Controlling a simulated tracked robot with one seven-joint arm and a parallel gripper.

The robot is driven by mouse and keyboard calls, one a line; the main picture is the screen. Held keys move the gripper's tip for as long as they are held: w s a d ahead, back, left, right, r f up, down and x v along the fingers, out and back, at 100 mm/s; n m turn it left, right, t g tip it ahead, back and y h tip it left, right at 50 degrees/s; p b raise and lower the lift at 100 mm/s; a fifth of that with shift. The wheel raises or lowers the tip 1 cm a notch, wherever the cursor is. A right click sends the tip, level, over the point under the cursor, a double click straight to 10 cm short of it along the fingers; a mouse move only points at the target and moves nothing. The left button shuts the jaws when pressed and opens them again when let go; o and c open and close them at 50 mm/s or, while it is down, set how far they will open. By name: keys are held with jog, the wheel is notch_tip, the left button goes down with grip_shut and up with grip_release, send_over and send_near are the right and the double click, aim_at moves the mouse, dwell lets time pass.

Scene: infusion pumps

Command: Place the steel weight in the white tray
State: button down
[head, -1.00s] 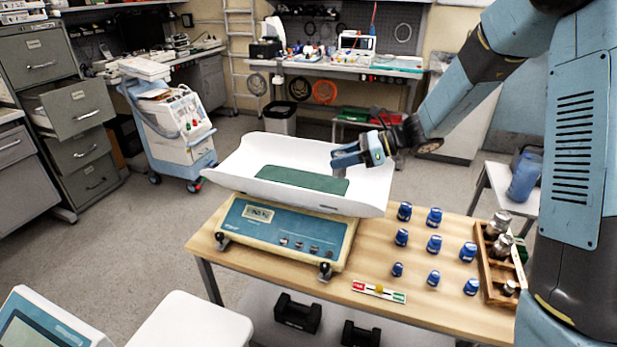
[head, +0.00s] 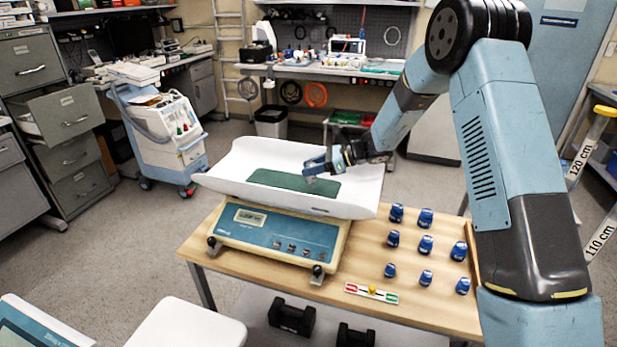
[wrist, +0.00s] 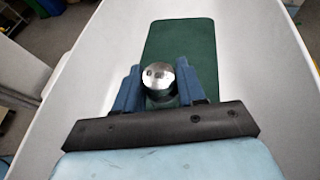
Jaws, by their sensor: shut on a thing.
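The white tray (head: 225,172) is a wide curved pan on top of the blue and beige scale, with a green mat (head: 275,182) on its floor. My gripper (head: 310,172) is low over the right part of the mat. In the wrist view, the blue fingers of my gripper (wrist: 160,88) are shut on the round, shiny steel weight (wrist: 158,76), and the green mat (wrist: 180,40) lies below and beyond it. Whether the weight touches the mat cannot be told.
Several blue weights (head: 425,244) stand on the wooden table (head: 340,275) right of the scale (head: 270,238). A small level with red and green ends (head: 372,293) lies in front. A wheeled cart (head: 170,130) stands behind left.

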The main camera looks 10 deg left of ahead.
jog(key=shift+w+a+f, duration=0.1)
jog(key=shift+w+f, duration=0.05)
jog(key=shift+f, duration=1.7)
jog(key=c, duration=0.6)
grip_release()
jog(key=v, duration=1.2)
jog(key=shift+r, duration=0.15)
